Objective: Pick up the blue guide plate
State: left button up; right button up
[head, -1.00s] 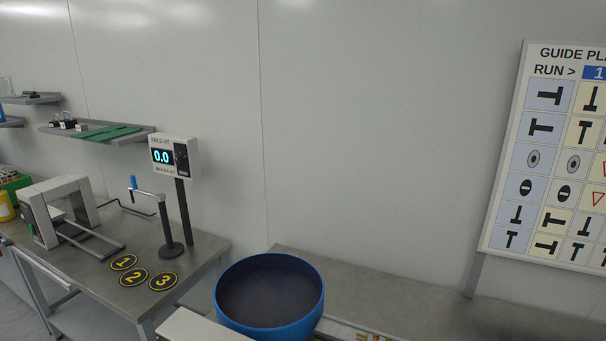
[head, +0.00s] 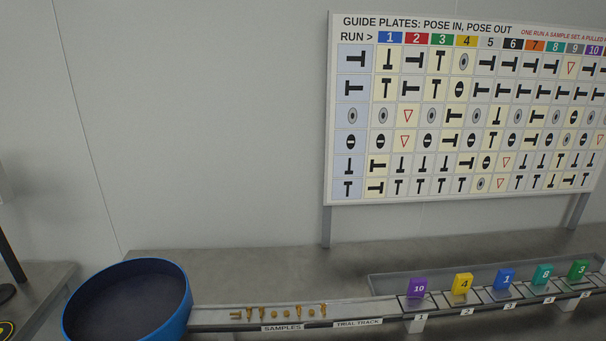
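The blue guide plate (head: 505,279), marked 1, stands upright in the rack (head: 381,283) at the right of the bench in the head view. It sits in the slot labelled 3, between the yellow plate (head: 461,284) marked 4 and the teal plate (head: 542,275) marked 8. A purple plate (head: 416,288) marked 10 and a green plate (head: 577,270) marked 3 stand at the ends of the visible row. Neither of my grippers shows in the head view.
A blue bowl (head: 178,326) stands at the lower left. Several small brass samples (head: 274,314) lie on the track between bowl and rack. A guide plate chart (head: 338,194) stands behind the bench. The bench (head: 215,264) behind the track is clear.

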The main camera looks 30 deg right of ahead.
aim_at(502, 290)
jog(key=l+z, duration=0.1)
jog(key=z, duration=2)
